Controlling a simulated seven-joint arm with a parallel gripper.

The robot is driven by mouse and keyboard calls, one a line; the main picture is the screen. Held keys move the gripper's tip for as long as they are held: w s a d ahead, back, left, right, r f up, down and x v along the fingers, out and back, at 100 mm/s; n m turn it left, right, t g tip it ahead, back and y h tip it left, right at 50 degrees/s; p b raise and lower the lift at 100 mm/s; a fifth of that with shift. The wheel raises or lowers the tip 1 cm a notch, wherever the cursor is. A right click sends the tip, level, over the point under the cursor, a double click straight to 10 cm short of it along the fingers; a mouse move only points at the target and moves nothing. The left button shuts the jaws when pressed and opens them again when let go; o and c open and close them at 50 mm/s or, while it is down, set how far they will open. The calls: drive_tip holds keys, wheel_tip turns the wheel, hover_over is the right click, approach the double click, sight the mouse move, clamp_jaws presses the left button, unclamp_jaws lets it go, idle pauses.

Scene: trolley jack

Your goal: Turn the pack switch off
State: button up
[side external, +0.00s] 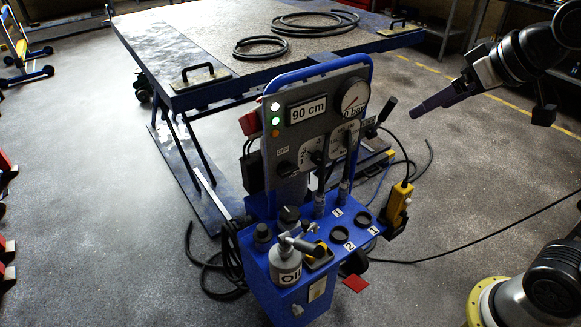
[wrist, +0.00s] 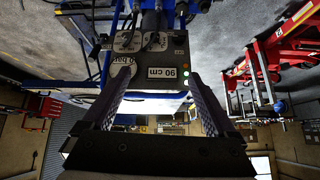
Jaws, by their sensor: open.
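The grey control panel (side external: 300,140) stands upright on the blue power pack (side external: 300,285). A black rotary knob (side external: 287,168) sits below an OFF label at the panel's lower left; I take it as the pack switch, but its setting is too small to read. The panel's lamps (side external: 275,121) are lit, one of them green. My gripper (side external: 418,112) is in the air to the right of the panel, apart from it. In the wrist view my gripper (wrist: 161,72) is open and empty, with the panel (wrist: 150,65) upside down beyond the fingers.
The panel carries a 90 cm display (side external: 308,109), a round gauge (side external: 354,95) and levers. An oil can (side external: 285,265) stands on the pack. A yellow pendant (side external: 397,205) hangs at its right. A lift table (side external: 240,45) with hoses stands behind. The space between gripper and panel looks clear.

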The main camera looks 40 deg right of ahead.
drive_tip(key=shift+o, duration=0.2)
drive_tip(key=w+a, duration=0.1)
drive_tip(key=w, duration=1.1)
drive_tip(key=shift+a+f, duration=0.25)
drive_tip(key=shift+a, duration=0.1)
drive_tip(key=n+g, duration=0.1)
drive_tip(key=g, duration=0.2)
hover_over(289, 170)
drive_tip(key=s, duration=0.6)
wheel_tip(289, 170, down, 20)
drive_tip(key=x, duration=1.3)
drive_tip(key=shift+a, duration=0.1)
drive_tip(key=c, duration=1.2)
